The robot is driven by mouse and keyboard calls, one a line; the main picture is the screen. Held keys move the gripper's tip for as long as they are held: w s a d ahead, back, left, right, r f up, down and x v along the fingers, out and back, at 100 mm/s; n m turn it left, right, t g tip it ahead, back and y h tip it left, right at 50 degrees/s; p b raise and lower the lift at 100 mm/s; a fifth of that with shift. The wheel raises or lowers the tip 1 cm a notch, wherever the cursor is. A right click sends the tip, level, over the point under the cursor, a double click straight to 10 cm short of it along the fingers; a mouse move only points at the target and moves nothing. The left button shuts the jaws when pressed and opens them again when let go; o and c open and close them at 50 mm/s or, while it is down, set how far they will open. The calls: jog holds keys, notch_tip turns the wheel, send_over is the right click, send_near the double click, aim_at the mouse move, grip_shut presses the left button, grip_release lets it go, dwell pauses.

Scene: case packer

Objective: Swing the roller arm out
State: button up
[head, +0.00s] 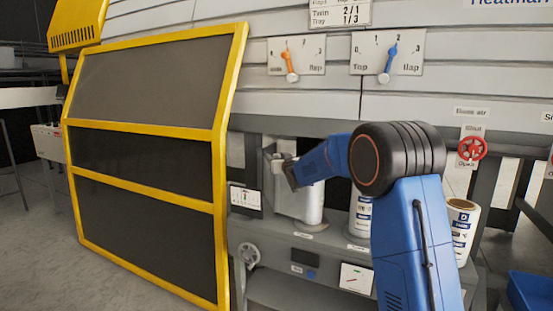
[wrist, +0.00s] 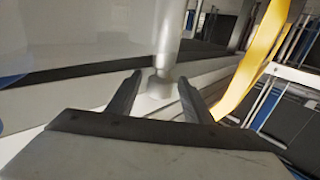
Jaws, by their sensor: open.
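My gripper (wrist: 159,80) is open, its two dark fingers spread apart in the wrist view. A pale upright post (wrist: 166,40) with a grey foot (wrist: 159,86) shows beyond and between the fingertips; it may be the roller arm, but I cannot tell for sure. I see no contact between fingers and post. In the head view my gripper (head: 290,173) is in front of a silvery upright cylinder (head: 297,203) in the bay under the panel. The fingertips are hard to make out there.
A yellow-framed dark guard (head: 221,185) stands left of the bay; a yellow bar (wrist: 262,55) shows at right in the wrist view. White labelled rolls (head: 461,228) stand right of the cylinder. A red valve wheel (head: 472,149) and two dials (head: 387,62) are on the machine.

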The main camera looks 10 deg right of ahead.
jog(key=shift+c, duration=0.3)
grip_shut()
jog(key=shift+w+a, duration=0.1)
jog(key=shift+a, duration=0.05)
jog(key=w+a+m+g+h, duration=0.2)
jog(key=w+m+g+h, duration=0.3)
jog(key=w+m+h, duration=0.5)
jog(key=m+h, duration=0.1)
jog(key=h, duration=0.4)
jog(key=shift+w+h, duration=0.3)
jog(key=shift+h, duration=0.1)
jog(key=shift+r+g, duration=0.15)
jog(key=shift+g, duration=0.15)
dwell(0.4)
jog(key=shift+o, duration=0.3)
grip_release()
jog(key=shift+w, duration=0.1)
